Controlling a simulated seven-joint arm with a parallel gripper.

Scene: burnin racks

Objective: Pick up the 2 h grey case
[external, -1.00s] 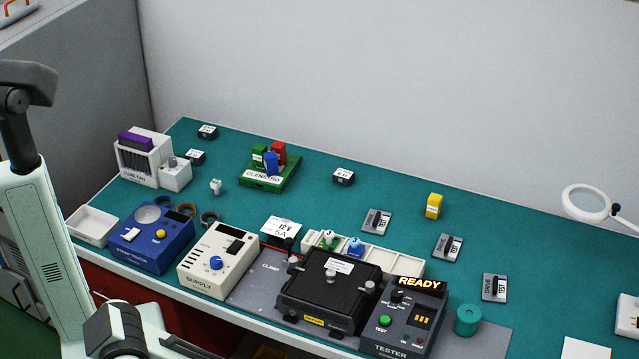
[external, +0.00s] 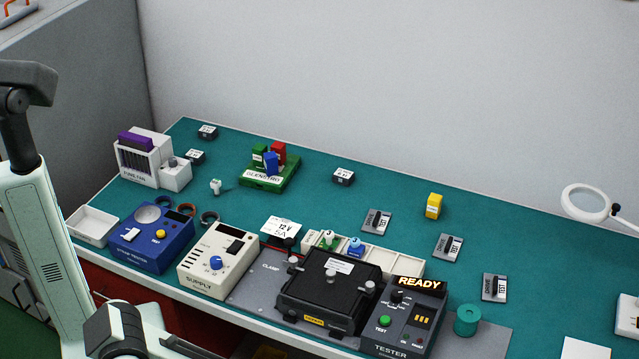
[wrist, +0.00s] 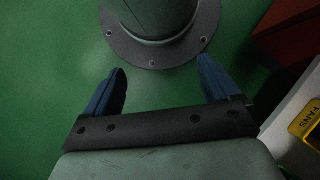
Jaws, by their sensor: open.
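Three small dark grey-black cases with white labels lie on the teal bench in the external view: a back-left case (external: 207,132), a second case (external: 195,157) just in front of it, and a middle case (external: 343,177). Their label text is too small to read, so I cannot tell which is the 2 h grey case. Three flat grey pieces with dark switches, one of them a plate (external: 376,221), lie further right. My gripper (wrist: 162,82) is open and empty in the wrist view, over green floor beside a round flanged base, away from the bench.
A green board (external: 262,182) with coloured blocks and a yellow block (external: 433,206) stand behind. The back right is mostly clear.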

